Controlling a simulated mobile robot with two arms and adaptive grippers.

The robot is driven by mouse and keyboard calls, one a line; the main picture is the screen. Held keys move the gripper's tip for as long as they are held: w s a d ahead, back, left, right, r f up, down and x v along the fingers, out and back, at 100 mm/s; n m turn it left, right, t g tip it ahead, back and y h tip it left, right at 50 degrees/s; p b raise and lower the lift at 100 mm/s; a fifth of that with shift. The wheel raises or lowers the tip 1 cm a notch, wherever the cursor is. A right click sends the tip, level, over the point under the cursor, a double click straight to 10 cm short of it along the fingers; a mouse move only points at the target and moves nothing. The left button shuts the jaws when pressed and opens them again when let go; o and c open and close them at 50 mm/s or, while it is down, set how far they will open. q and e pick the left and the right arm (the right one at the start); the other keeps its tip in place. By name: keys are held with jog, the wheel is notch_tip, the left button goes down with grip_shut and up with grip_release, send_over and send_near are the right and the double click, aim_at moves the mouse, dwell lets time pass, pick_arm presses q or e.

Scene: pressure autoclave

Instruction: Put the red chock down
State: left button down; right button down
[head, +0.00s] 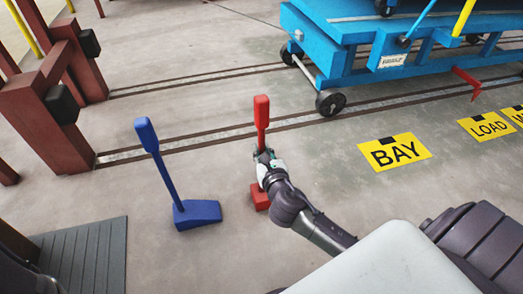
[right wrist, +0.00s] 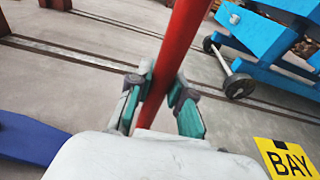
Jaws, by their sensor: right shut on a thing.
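The red chock has a tall handle with a thick grip (head: 261,112) and a red base (head: 260,196), partly hidden behind my right arm in the head view. My right gripper (head: 264,156) is shut on the handle below the grip. In the right wrist view, the red handle (right wrist: 180,50) runs slightly tilted between the fingers (right wrist: 160,95), and the base is hidden. I cannot tell whether the base touches the floor. My left gripper is not in view.
A blue chock (head: 197,213) stands on the floor to the left. A blue wheeled cart (head: 345,62) is at the upper right, near floor rails (head: 210,135). A yellow BAY sign (head: 394,153) lies right. Red posts (head: 45,118) and a grey mat (head: 85,255) are left.

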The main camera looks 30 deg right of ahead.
jog(key=c, duration=1.1)
grip_release()
